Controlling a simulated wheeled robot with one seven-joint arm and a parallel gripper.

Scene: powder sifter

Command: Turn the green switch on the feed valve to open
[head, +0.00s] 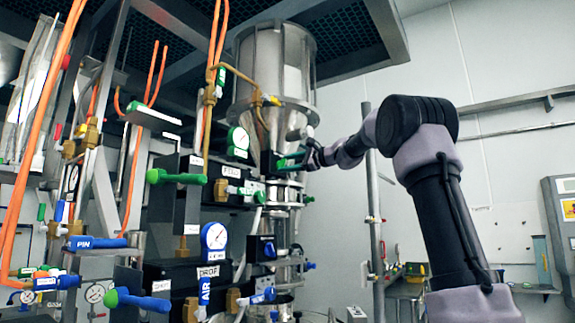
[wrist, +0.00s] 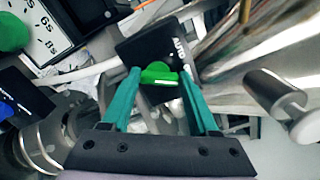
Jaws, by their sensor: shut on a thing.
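The green switch (wrist: 158,76) is a rounded knob with a pale line on its face, on a black box (wrist: 150,45) marked with white lettering that looks like AUTO. My gripper (wrist: 159,73) has two teal fingers, one on each side of the switch, and is shut on it. In the head view my gripper (head: 291,160) reaches in from the right to a small black box (head: 268,164) in front of the steel vessel. The switch itself cannot be made out there, as the fingers cover that spot.
A steel hopper (head: 274,75) stands above and behind. A metal cylinder (wrist: 277,95) is close on the right.

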